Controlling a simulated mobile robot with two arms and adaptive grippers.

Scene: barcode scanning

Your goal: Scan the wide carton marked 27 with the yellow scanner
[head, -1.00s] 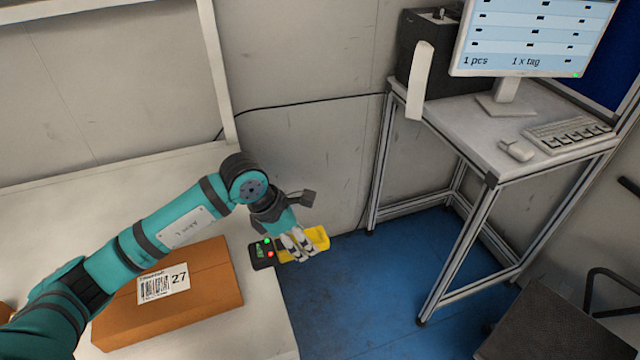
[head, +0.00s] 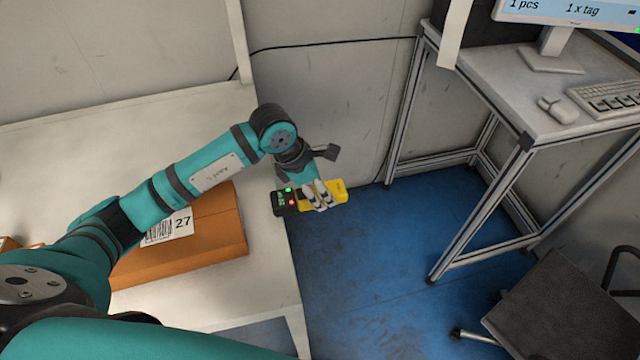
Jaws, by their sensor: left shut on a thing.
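The wide carton marked 27 (head: 215,232) lies flat on the white table, brown, with a white barcode label (head: 172,229) on top. My left forearm crosses in front of it and hides its left part and some of the label. My left gripper (head: 318,196) is shut on the yellow scanner (head: 335,192). It holds the scanner past the table's right edge, above the blue floor and to the right of the carton. My right gripper is not in view.
The white table (head: 262,285) ends at its right edge, beside open blue floor (head: 370,260). A metal-framed desk (head: 505,95) with monitor (head: 560,12), mouse and keyboard stands at the right. A dark chair (head: 555,310) is at the lower right.

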